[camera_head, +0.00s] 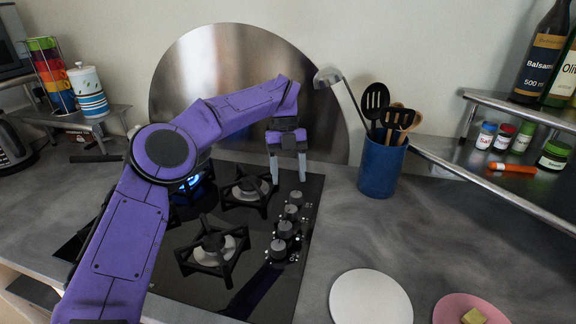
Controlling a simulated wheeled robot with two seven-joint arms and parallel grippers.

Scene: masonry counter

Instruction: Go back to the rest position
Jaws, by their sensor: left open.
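My left arm is purple and comes in from the lower left. It reaches over the black gas hob (258,292). My left gripper (288,176) points down above the hob's back right corner, near the back right burner. Its two grey fingers are apart, with nothing visible between them. A blue flame (191,181) shows at the back left burner, partly hidden by my arm. Several knobs (284,229) stand along the hob's right side. My right gripper is not in view.
A blue utensil pot (381,166) stands right of the hob. A white round plate (370,298) and a pink plate (452,306) with a small yellowish piece (474,316) lie at the front right. A shelf (520,108) with bottles and jars stands at right. The counter between them is clear.

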